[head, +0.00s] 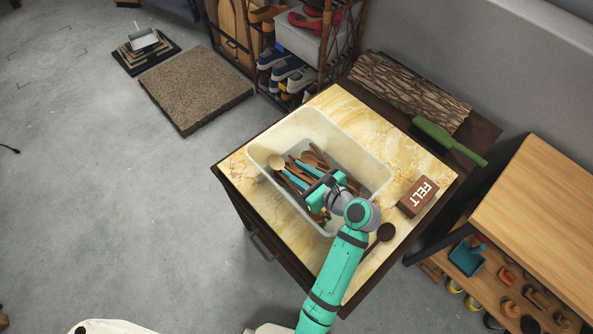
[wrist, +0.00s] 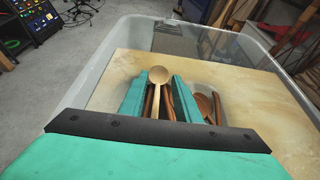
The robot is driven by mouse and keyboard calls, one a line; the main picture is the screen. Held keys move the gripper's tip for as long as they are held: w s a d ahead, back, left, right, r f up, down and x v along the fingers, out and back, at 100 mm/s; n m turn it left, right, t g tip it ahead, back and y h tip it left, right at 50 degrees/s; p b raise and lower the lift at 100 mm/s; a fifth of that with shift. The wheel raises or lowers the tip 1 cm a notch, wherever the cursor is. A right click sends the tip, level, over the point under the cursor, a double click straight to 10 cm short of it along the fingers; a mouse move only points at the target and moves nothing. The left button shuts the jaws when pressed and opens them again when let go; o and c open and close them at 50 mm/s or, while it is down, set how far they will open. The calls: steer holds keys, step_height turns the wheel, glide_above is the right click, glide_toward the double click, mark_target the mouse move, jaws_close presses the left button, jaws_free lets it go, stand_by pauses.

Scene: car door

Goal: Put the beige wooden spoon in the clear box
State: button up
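The beige wooden spoon (head: 277,161) shows in the head view within the outline of the clear box (head: 378,187), near its left side, bowl outward. In the wrist view the spoon (wrist: 158,75) lies between my gripper's two teal fingers (wrist: 160,98), bowl beyond the tips. My gripper (head: 299,172) is inside or just over the box. Its fingers stand apart, with gaps beside the thin handle. Whether the spoon rests on the box contents cannot be told. My gripper hides part of the handle.
Several brown spoons (head: 311,157) lie in the box. A brown FELT block (head: 417,196) and a dark round-headed utensil (head: 385,232) lie on the table right of it. A wooden bench (head: 540,210) stands at the right.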

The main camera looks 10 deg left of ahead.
steer(key=shift+r, duration=0.25)
steer(key=v, duration=1.2)
steer(key=shift+r, duration=0.4)
